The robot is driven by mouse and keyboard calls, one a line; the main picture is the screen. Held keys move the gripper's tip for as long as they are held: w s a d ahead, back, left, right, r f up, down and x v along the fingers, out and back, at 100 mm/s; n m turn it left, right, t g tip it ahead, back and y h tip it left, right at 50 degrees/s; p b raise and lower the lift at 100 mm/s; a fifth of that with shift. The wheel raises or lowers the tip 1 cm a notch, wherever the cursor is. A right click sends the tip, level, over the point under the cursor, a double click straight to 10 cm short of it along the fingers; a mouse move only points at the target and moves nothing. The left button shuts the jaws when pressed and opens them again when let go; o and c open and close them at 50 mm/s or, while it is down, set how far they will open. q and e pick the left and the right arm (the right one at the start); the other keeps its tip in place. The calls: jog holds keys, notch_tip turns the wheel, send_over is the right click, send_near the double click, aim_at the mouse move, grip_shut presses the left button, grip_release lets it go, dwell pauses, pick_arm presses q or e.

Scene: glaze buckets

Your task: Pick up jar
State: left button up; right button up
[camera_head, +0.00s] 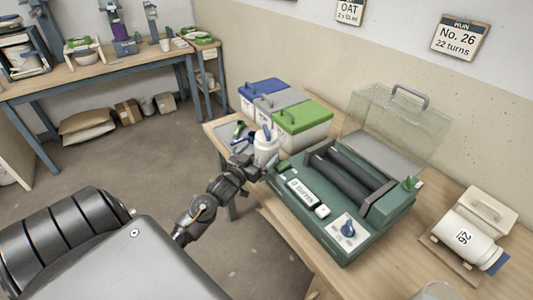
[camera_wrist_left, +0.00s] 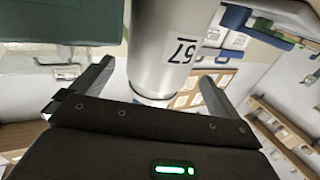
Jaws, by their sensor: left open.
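A white jar (camera_head: 265,149) stands at the near-left part of the wooden table, close to the green machine. In the left wrist view the jar (camera_wrist_left: 165,45) is large and pale and carries a "57" label. My left gripper (camera_head: 250,166) is at the jar's near side. In its wrist view the gripper (camera_wrist_left: 157,75) is open, with one finger on each side of the jar's body; I cannot tell whether they touch it. Another white jar (camera_head: 466,240), marked "26", lies on its side at the right with a blue end.
A green roller machine (camera_head: 351,237) with a raised clear cover (camera_head: 395,120) fills the middle of the table. Buckets with blue (camera_head: 262,88), grey and green (camera_head: 302,118) lids stand behind the jar. A workbench (camera_head: 90,75) is at the far left. Open floor lies between.

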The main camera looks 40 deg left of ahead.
pick_arm(q)
jog(key=w, duration=0.1)
jog(key=w+p, duration=0.1)
jog(key=w, duration=0.3)
jog(key=shift+w+a, duration=0.1)
jog(key=shift+a, duration=0.2)
jog(key=shift+r, duration=0.1)
jog(key=c, duration=1.2)
jog(key=shift+r, duration=0.15)
